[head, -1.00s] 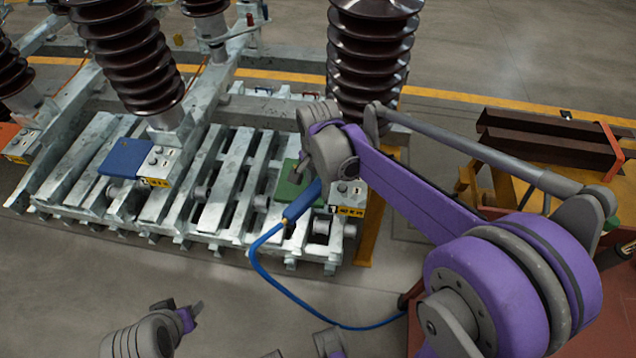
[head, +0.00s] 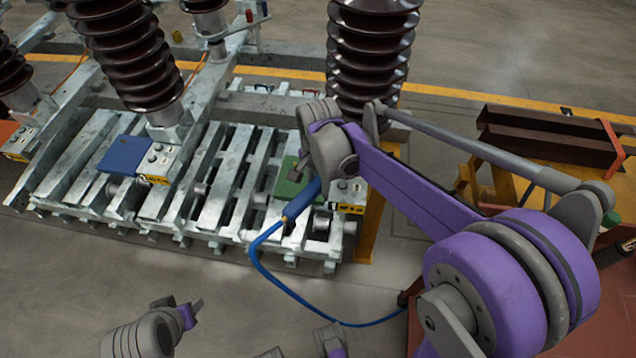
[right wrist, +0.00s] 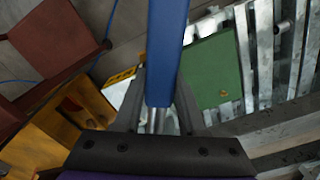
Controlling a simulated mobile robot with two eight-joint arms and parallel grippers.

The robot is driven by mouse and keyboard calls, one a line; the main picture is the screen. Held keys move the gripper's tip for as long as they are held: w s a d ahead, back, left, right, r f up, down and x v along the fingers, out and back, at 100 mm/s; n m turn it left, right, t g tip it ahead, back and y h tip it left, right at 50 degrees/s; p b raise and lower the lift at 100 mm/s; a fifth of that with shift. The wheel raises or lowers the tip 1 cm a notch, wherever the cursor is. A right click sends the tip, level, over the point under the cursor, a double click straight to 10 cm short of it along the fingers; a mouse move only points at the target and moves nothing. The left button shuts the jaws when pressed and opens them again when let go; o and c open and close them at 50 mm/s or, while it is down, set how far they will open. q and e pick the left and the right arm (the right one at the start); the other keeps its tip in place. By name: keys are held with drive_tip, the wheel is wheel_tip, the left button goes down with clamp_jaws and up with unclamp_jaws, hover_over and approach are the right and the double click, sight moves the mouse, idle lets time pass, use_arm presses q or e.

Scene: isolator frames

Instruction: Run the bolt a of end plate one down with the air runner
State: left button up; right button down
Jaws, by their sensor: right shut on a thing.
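My right gripper (head: 312,182) is shut on the air runner (head: 302,200), a blue tool with a blue hose. The blue body also shows between the fingers in the right wrist view (right wrist: 166,50). The runner is over the front right of the galvanised frame, beside a green plate (head: 290,190) and a pale end plate (head: 349,191) with small bolts and a yellow label. The arm partly hides this plate. I cannot read the label or see whether the runner touches a bolt. My left gripper (head: 193,312) is at the lower left, away from the frame; its opening is unclear.
Another bolted pale plate (head: 158,160) stands beside a blue plate (head: 124,154). Tall brown ribbed insulators (head: 370,60) rise behind. The blue hose (head: 275,283) loops over the floor in front; the front left floor is clear.

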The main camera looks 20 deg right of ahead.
drive_tip(key=shift+f+b, duration=0.9)
drive_tip(key=shift+f, duration=0.55)
idle(2.3)
drive_tip(key=shift+r, duration=0.1)
drive_tip(key=shift+r+p, duration=2.55)
drive_tip(key=shift+r, duration=0.9)
